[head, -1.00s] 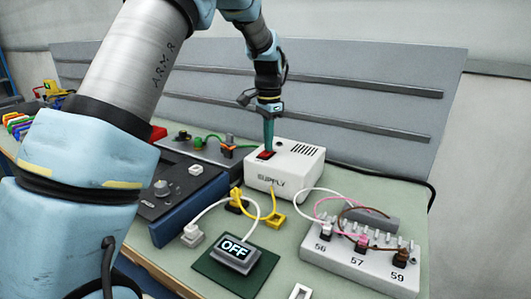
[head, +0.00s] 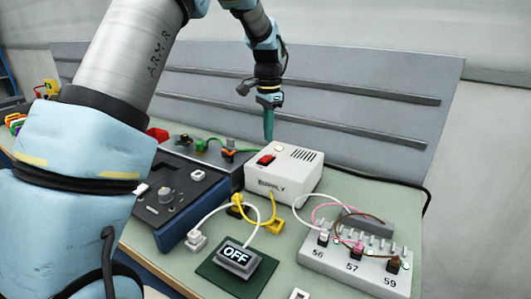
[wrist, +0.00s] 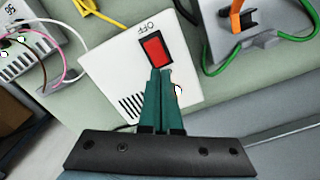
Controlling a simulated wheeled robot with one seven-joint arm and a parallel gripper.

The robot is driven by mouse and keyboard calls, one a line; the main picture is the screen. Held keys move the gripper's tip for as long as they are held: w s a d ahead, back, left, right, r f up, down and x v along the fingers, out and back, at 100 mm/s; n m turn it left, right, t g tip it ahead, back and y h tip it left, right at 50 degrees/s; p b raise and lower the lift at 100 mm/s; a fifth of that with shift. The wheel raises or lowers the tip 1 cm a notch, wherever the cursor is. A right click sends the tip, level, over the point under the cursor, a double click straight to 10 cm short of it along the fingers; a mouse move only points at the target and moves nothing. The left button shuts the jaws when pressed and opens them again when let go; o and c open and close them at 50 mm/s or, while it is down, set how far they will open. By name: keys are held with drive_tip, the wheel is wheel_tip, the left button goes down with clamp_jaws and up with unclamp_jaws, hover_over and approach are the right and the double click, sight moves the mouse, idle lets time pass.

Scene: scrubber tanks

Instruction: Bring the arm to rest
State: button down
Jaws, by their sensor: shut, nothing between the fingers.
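My gripper (head: 268,138) hangs pointing down above the back of the white supply box (head: 285,183), its fingers shut and empty. In the head view the fingertips are above the box's top, clear of it. The red rocker switch (head: 265,160) is on the box's top, below and left of the fingertips. In the wrist view the closed green fingers (wrist: 164,74) point toward the red switch (wrist: 155,50), beside the OFF lettering. A display (head: 236,254) on a dark green mat reads OFF.
A terminal block (head: 350,265) marked 56, 57, 59 with pink, brown and white wires stands at right. A dark blue panel (head: 170,205) with a knob is at left. Yellow and white cables lie between them. A grey board (head: 380,100) stands behind.

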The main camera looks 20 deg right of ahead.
drive_tip(key=shift+r+p, duration=0.45)
drive_tip(key=shift+r, duration=0.4)
drive_tip(key=s+a+n, duration=0.3)
drive_tip(key=a+n, duration=0.5)
drive_tip(key=a, duration=1.3)
drive_tip(key=s+a+f+n+t, duration=0.1)
drive_tip(key=s+a+f+n, duration=0.2)
drive_tip(key=s+a+n, duration=0.4)
drive_tip(key=s+a, duration=0.4)
drive_tip(key=a, duration=0.2)
drive_tip(key=shift+s+a+t, duration=0.15)
drive_tip(key=shift+a+t, duration=0.1)
drive_tip(key=shift+t, duration=0.05)
